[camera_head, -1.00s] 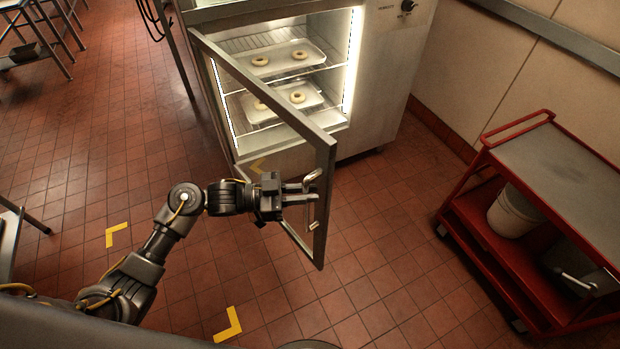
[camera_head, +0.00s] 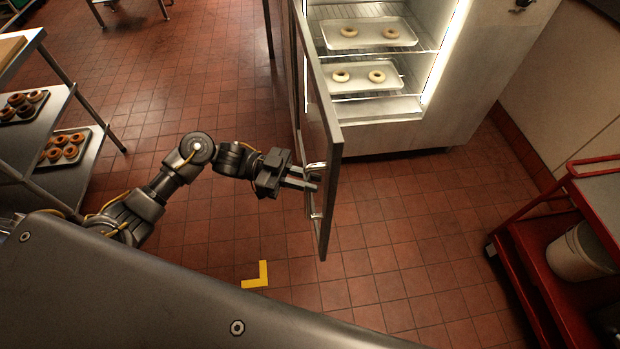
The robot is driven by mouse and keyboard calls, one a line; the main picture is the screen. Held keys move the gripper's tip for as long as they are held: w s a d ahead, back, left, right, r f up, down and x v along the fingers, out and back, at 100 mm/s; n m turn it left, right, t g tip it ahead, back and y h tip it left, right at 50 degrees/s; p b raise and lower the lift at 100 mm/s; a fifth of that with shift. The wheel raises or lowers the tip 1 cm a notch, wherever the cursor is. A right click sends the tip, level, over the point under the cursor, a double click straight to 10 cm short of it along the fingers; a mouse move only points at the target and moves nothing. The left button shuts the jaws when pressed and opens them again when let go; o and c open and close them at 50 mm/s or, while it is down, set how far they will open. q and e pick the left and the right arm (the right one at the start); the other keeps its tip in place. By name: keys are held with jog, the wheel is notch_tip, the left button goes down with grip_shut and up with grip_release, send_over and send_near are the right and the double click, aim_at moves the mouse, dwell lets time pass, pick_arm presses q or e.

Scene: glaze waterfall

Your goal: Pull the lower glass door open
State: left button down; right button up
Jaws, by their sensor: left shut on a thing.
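The lower glass door (camera_head: 332,135) of the steel cabinet stands wide open, swung out from its left side. Its metal handle (camera_head: 316,204) is near the free edge. My left gripper (camera_head: 312,179) is at the handle and shut on it; the fingers partly hide the bar. Inside the lit cabinet (camera_head: 395,138), two trays hold pale rings of dough, an upper tray (camera_head: 367,34) and a lower tray (camera_head: 362,76). My right gripper is not in view.
A red cart (camera_head: 515,262) with a white bucket (camera_head: 580,255) stands at the right. A steel rack (camera_head: 75,172) with trays of glazed doughnuts is at the left. The tiled floor between is clear, with a yellow corner mark (camera_head: 257,275).

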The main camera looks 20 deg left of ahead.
pick_arm(q)
jog(key=shift+w+r, duration=0.1)
jog(key=c, duration=1.4)
grip_release()
jog(key=shift+c, duration=0.2)
jog(key=shift+a, duration=0.2)
jog(key=a+b, duration=0.4)
jog(key=a, duration=0.6)
jog(key=shift+a+b, duration=0.2)
jog(key=shift+b, duration=0.1)
